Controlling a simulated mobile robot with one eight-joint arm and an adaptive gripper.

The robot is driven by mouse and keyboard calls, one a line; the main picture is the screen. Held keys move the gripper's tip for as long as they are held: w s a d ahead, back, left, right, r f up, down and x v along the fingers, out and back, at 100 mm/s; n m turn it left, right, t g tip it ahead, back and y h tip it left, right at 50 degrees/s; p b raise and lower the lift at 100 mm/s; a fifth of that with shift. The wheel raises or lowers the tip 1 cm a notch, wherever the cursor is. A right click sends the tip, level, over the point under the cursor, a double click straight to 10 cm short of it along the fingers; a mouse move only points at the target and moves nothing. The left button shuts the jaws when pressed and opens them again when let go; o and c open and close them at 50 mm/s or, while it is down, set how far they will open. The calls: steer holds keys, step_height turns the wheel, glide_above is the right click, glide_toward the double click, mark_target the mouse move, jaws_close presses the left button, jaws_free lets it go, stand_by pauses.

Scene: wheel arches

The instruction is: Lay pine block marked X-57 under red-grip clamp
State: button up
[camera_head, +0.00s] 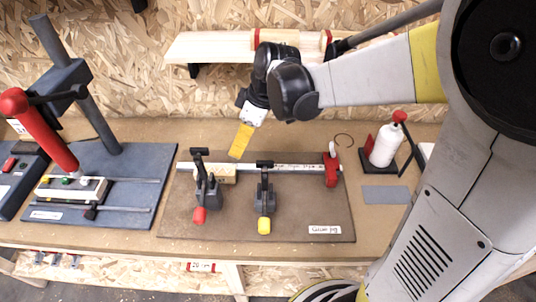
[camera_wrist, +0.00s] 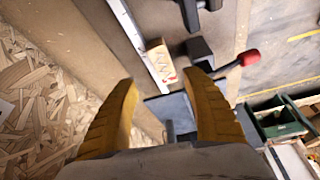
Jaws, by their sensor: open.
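A pale pine block (camera_head: 222,173) lies on the brown jig board (camera_head: 300,224), against the metal fence (camera_head: 285,168). It sits just right of the red-grip clamp (camera_head: 207,190), partly behind it in the head view. In the wrist view the block (camera_wrist: 160,62) shows reddish marks that I cannot read, with the clamp's red grip (camera_wrist: 249,57) to its right. The clamp's dark arm appears raised. My gripper (camera_head: 238,150) is above and behind the fence, pointing down. Its yellow fingers are apart and empty in the wrist view (camera_wrist: 168,86).
A yellow-grip clamp (camera_head: 264,198) stands right of the block, and a red stop (camera_head: 332,170) is at the fence's right end. A press with a red lever (camera_head: 40,130) stands left. A white bottle (camera_head: 384,147) and a grey mat (camera_head: 386,195) are right.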

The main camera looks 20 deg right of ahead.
steer(key=s+r+m, duration=0.1)
steer(key=s, duration=0.1)
steer(key=s+d+r+m+t+h, duration=0.1)
steer(key=s+r+m, duration=0.1)
steer(key=s, duration=0.1)
steer(key=s+d+r+m, duration=0.1)
steer(key=s+r+m, duration=0.1)
steer(key=shift+s+d+t+h, duration=0.25)
steer(key=shift+t+h, duration=0.15)
steer(key=s+d+r+m+t+h, duration=0.1)
steer(key=s+d+m+t, duration=0.1)
steer(key=s+m, duration=0.4)
steer(key=shift+s+d+t+h, duration=0.4)
steer(key=shift+s+d, duration=0.35)
steer(key=shift+s, duration=0.45)
